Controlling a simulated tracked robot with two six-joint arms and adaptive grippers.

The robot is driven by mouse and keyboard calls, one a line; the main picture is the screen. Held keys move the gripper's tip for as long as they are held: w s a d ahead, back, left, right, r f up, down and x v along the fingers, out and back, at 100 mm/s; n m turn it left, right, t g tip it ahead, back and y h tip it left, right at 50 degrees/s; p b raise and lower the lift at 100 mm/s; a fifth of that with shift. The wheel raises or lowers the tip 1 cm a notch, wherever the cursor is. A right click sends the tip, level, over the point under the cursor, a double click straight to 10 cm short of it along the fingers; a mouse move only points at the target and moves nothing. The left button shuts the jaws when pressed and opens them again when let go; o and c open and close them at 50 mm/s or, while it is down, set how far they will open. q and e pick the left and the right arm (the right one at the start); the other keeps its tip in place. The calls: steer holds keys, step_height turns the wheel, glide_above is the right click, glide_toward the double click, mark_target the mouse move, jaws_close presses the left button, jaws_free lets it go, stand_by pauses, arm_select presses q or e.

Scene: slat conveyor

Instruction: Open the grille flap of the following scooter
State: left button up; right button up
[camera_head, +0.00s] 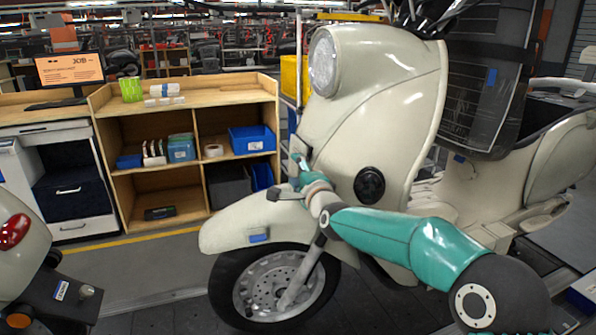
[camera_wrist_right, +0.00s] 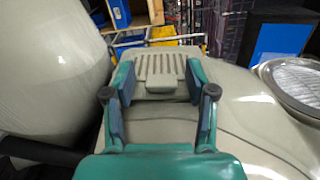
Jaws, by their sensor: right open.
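The cream scooter (camera_head: 385,110) stands at the right in the head view, its front turned left. Its grille flap (camera_wrist_right: 160,64) shows in the wrist view as a cream slatted panel with a small tab at its near edge. In the head view the flap is mostly hidden near the front of the shield. My right gripper (camera_wrist_right: 158,92) is open, with one teal finger on each side of the flap's near part and tab. I cannot tell whether the fingers touch it. In the head view the right gripper (camera_head: 300,172) is at the scooter's front, above the fender. My left gripper is not in view.
The front fender (camera_head: 235,230) and wheel (camera_head: 270,290) lie just below the gripper. The round headlight (camera_head: 324,62) is above. Another scooter (camera_head: 20,240) shows at the left edge. A wooden shelf (camera_head: 190,85) with blue bins stands behind, with clear floor before it.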

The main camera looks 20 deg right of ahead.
jaws_close()
